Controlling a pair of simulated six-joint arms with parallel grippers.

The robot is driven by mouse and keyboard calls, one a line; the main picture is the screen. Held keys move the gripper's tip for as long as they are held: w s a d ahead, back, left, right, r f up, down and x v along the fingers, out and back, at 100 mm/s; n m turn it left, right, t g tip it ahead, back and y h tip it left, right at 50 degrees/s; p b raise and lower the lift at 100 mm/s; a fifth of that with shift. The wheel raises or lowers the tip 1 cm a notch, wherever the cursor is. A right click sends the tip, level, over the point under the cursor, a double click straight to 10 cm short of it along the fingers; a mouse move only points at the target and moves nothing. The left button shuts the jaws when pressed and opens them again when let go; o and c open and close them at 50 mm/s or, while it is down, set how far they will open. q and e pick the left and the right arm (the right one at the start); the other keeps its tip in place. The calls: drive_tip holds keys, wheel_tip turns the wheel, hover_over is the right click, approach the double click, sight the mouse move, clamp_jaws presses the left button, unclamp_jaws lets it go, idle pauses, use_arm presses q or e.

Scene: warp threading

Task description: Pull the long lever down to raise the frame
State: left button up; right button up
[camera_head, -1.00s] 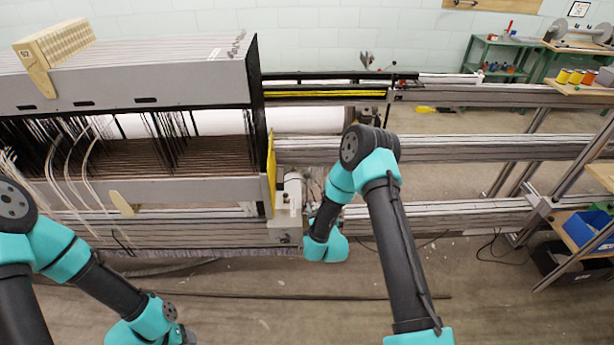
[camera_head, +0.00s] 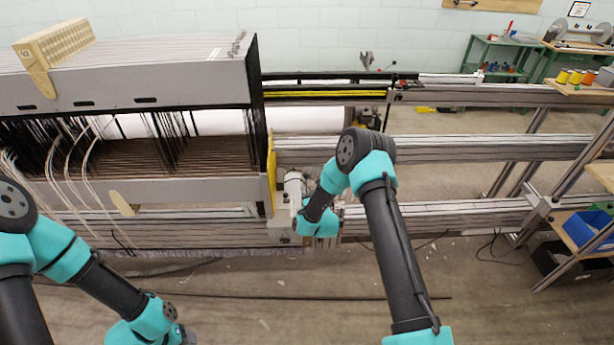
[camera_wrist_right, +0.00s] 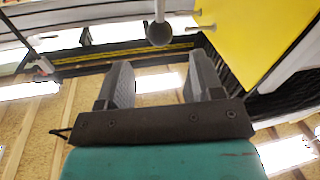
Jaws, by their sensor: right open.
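In the right wrist view a round grey knob (camera_wrist_right: 159,33) on a thin rod, apparently the lever's end, hangs ahead of my right gripper (camera_wrist_right: 161,64). The two dark fingers are apart with nothing between them. The knob lies just beyond the fingertips, roughly in line with the gap, not gripped. In the head view my right wrist is by the white machine part at the loom's right end, and its fingers are hard to make out. I cannot pick out the lever there. The grey loom frame (camera_head: 190,190) fills the left side.
A yellow panel (camera_wrist_right: 236,42) stands just right of the knob in the wrist view; it also shows in the head view (camera_head: 271,172). Long metal rails (camera_head: 450,148) run to the right. A blue bin (camera_head: 583,228) sits at far right. The floor in front is open.

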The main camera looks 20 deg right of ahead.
sight(308, 178)
drive_tip(key=w, duration=0.5)
drive_tip(key=w+d, duration=0.1)
drive_tip(key=w, duration=0.2)
clamp_jaws()
idle(0.5)
